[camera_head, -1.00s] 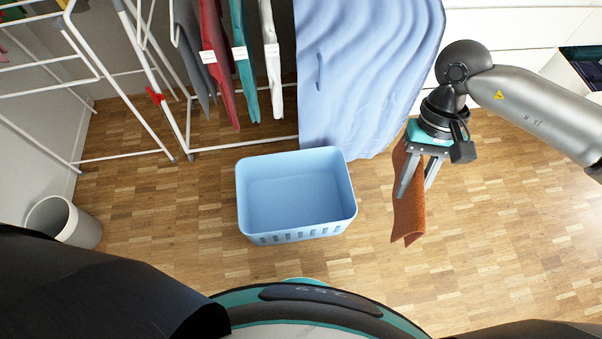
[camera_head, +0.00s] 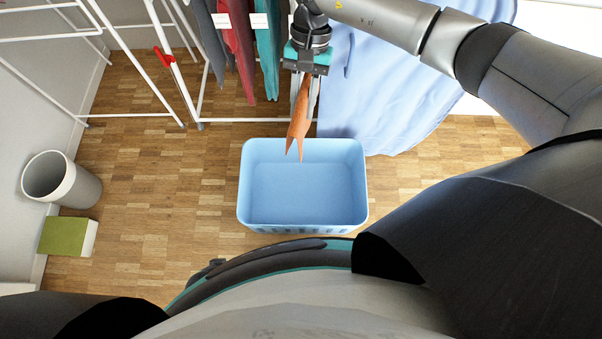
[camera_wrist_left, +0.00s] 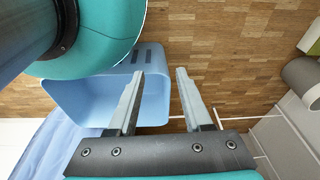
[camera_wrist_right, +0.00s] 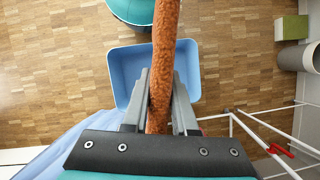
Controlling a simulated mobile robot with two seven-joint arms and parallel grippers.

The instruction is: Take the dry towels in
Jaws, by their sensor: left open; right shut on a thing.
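My right gripper (camera_head: 305,97) is shut on an orange-brown towel (camera_head: 299,128), which hangs down over the back part of a blue basket (camera_head: 302,222). The towel also shows between the fingers in the right wrist view (camera_wrist_right: 164,60). The basket looks empty and stands on the floor. Grey, red and teal towels (camera_head: 238,50) hang on the white drying rack (camera_head: 148,115) behind it. A large light-blue cloth (camera_head: 385,100) hangs at the right of the rack. My left gripper (camera_wrist_left: 158,75) is open and empty in the left wrist view, with the basket behind it.
A grey-white bin (camera_head: 62,180) and a green-and-white box (camera_head: 68,237) stand at the left by the wall. A red clip (camera_head: 164,56) sits on the rack. The parquet floor is clear to the left and right of the basket.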

